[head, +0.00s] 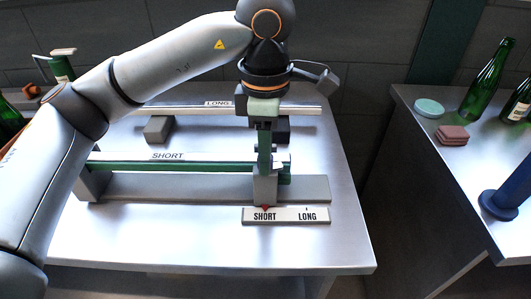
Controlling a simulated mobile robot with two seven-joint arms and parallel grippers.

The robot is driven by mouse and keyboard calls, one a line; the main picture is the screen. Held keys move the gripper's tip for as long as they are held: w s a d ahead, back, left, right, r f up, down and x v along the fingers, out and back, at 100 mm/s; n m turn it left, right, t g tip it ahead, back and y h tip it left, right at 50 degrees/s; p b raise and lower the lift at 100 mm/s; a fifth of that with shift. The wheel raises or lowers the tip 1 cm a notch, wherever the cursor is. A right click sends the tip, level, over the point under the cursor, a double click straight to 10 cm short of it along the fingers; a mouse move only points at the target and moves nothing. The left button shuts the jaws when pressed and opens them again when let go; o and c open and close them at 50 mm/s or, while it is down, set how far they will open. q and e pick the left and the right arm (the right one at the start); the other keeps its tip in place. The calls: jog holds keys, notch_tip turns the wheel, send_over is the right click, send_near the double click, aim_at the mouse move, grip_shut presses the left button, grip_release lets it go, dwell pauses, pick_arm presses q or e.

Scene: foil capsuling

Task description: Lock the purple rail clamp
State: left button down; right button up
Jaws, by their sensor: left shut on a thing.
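My left arm reaches in from the left, and its gripper (264,140) points down over the right end of the green rail marked SHORT (190,158). The gripper is shut on a small part there, mostly hidden between the fingers. I take it to be part of the rail clamp, but no purple shows clearly. Just below is a grey upright block (265,188) with a red pointer at its foot. The pointer stands at the word SHORT on the label plate (286,216). My right gripper is not in view.
Behind runs a rail marked LONG (180,109) on grey supports. The metal table (200,240) is clear in front. On the right table stand a green bottle (485,82), a pale green disc (429,108), reddish pads (452,135) and a dark blue stand (512,190).

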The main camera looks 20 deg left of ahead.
pick_arm(q)
jog(key=n, duration=0.3)
jog(key=shift+n, duration=0.4)
jog(key=n+b, duration=0.1)
jog(key=n, duration=0.2)
jog(key=shift+n, duration=0.3)
jog(key=n, duration=0.4)
jog(key=shift+n+b, duration=0.35)
jog(key=shift+n, duration=1.35)
jog(key=c, duration=0.6)
grip_release()
